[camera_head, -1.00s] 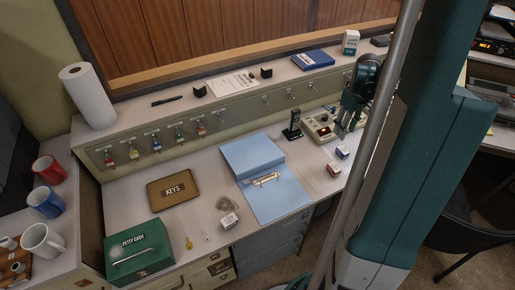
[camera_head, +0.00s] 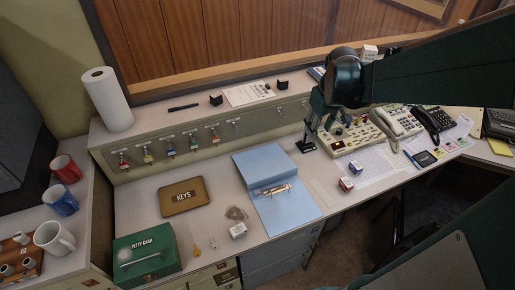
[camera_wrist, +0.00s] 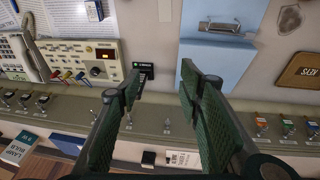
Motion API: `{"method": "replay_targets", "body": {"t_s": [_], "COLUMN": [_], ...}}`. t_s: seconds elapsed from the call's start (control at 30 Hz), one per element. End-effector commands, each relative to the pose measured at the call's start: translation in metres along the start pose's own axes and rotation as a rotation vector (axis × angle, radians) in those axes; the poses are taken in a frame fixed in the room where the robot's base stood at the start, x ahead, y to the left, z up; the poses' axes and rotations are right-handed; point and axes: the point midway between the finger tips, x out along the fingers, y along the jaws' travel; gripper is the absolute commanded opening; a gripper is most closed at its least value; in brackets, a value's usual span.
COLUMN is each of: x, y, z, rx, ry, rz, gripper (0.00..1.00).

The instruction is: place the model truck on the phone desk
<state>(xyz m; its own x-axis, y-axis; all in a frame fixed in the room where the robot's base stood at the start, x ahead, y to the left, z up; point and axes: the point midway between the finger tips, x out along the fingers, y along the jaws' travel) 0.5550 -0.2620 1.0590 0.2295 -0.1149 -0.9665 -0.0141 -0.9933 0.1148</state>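I cannot make out a model truck in either current view. Telephones, one pale (camera_head: 397,121) and one black (camera_head: 436,118), stand on the right-hand stretch of desk (camera_head: 478,152), which may be the phone desk. My gripper (camera_head: 309,140) hangs over the main desk, between the blue binder and the switch console. My arm hides part of the desk's back right.
The blue binder (camera_head: 262,170), keys tin (camera_head: 184,196) and green cash box (camera_head: 146,252) lie on the main desk. The switch console (camera_head: 350,137) is right of my gripper. A raised ledge (camera_head: 155,124) runs behind. Mugs (camera_head: 62,200) stand at left.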

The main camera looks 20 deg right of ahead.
Motion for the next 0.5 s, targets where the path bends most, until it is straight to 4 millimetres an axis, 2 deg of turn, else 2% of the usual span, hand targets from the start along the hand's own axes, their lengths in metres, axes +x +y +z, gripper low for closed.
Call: {"method": "replay_targets", "body": {"t_s": [0.1,0.5], "x": [-0.016,-0.058], "y": [-0.027,-0.103], "z": [0.002,0.016], "rx": [-0.003,0.004], "ry": [0.030,0.135], "rz": [0.002,-0.002], "gripper": [0.36,0.36]}}
